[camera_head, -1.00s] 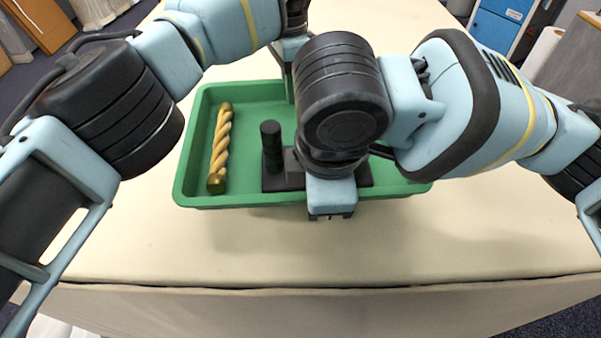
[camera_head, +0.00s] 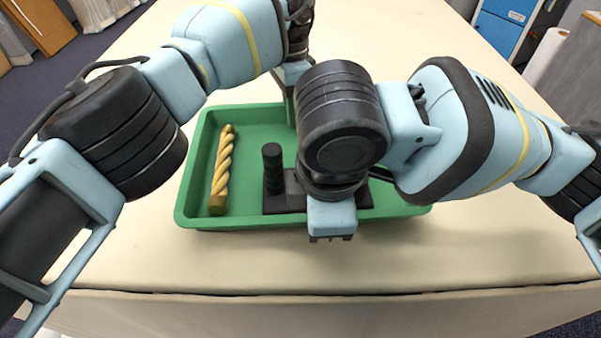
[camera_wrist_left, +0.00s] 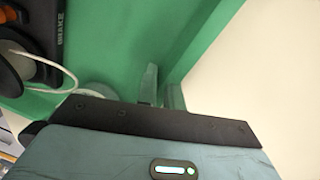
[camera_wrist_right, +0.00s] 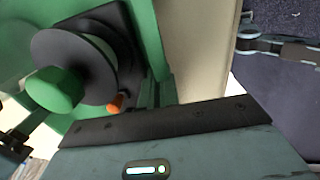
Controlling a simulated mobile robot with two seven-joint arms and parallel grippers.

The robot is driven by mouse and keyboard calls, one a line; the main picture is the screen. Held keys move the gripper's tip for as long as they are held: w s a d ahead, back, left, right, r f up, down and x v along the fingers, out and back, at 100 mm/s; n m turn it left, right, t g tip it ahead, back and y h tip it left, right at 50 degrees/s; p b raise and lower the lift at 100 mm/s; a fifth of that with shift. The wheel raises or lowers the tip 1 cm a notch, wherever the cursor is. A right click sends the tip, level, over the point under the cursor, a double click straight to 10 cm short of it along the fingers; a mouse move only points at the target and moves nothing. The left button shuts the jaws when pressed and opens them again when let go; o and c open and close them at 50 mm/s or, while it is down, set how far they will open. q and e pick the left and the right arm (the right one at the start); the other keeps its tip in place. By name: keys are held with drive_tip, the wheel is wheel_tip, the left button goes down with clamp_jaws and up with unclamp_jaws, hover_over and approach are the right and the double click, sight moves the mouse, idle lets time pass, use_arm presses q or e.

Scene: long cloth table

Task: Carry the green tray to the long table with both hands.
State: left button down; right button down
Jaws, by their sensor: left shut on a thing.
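The green tray (camera_head: 187,180) is over the pale cloth table (camera_head: 480,240); I cannot tell whether its bottom touches the cloth. My left gripper (camera_wrist_left: 160,88) is shut on the tray's wall, which also shows in the left wrist view (camera_wrist_left: 205,40). In the head view its fingertips are largely hidden behind my right arm, at the tray's far side. My right gripper (camera_wrist_right: 158,92) is at the tray's near side, its fingers at the wall and close together. My right wrist hides part of the tray's middle and near rim in the head view.
In the tray lie a yellow twisted stick (camera_head: 221,170) and a dark object with an upright post (camera_head: 273,168). A blue cabinet (camera_head: 505,25) stands beyond the table at the right. Cloth is clear in front of the tray, up to the front edge.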

use_arm(q)
drive_tip(key=shift+f+b, duration=0.35)
drive_tip(key=shift+f, duration=0.4)
use_arm(e)
drive_tip(key=shift+f, duration=0.6)
use_arm(q)
drive_tip(key=c, duration=1.5)
unclamp_jaws()
drive_tip(key=shift+r, duration=0.2)
drive_tip(key=shift+c, duration=0.2)
use_arm(e)
drive_tip(key=c, duration=1.6)
unclamp_jaws()
drive_tip(key=shift+r, duration=0.15)
drive_tip(key=shift+c, duration=0.2)
